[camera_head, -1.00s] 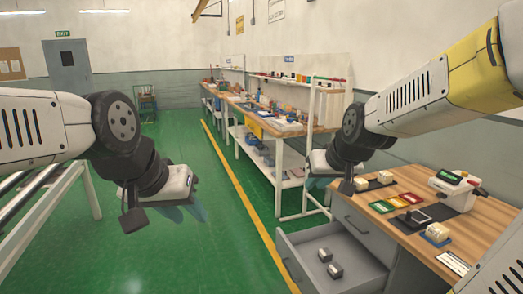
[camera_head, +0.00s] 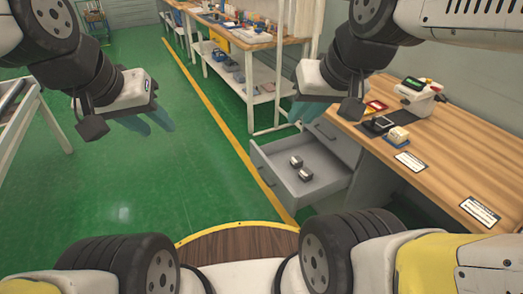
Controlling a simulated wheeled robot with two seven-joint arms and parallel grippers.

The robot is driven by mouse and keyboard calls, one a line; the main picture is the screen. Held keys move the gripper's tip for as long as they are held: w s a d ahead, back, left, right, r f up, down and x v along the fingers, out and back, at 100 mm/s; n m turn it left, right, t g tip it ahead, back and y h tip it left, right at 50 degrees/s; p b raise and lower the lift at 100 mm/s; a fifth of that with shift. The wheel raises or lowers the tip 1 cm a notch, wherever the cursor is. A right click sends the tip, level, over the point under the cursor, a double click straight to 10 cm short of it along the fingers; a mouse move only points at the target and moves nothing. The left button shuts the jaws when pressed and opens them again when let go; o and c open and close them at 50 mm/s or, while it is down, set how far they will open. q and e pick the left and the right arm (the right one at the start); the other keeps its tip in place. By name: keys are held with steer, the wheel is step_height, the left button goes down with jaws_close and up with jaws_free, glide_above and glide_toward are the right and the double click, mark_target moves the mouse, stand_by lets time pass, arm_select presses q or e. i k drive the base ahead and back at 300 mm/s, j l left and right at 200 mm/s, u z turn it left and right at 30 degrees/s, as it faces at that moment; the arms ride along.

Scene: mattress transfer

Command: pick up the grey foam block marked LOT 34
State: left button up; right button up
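Two small grey blocks lie in the open drawer of the wooden desk, one further back (camera_head: 296,161) and one nearer (camera_head: 305,175). Any lot marking on them is too small to read. The drawer (camera_head: 283,188) is pulled out to the left of the desk. My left gripper (camera_head: 149,122) hangs over the green floor, well left of the drawer, its teal fingers apart and empty. My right gripper (camera_head: 299,110) is above and behind the drawer, near the desk's back left corner. Its fingers are mostly hidden, and neither gripper touches a block.
The desk top (camera_head: 440,150) carries a cream block on a blue base (camera_head: 397,136), a white device (camera_head: 417,97) and label cards. A white shelving bench (camera_head: 250,75) stands behind. Green floor (camera_head: 120,190) is clear left of the yellow line. A white-framed rack (camera_head: 35,125) stands far left.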

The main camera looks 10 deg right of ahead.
mark_target(296, 162)
steer(key=i+j+z, duration=0.2)
steer(key=i+z, duration=0.25)
steer(key=i+j+z, duration=0.3)
steer(key=z, duration=0.15)
steer(key=i+j+z, duration=0.45)
steer(key=k, duration=0.05)
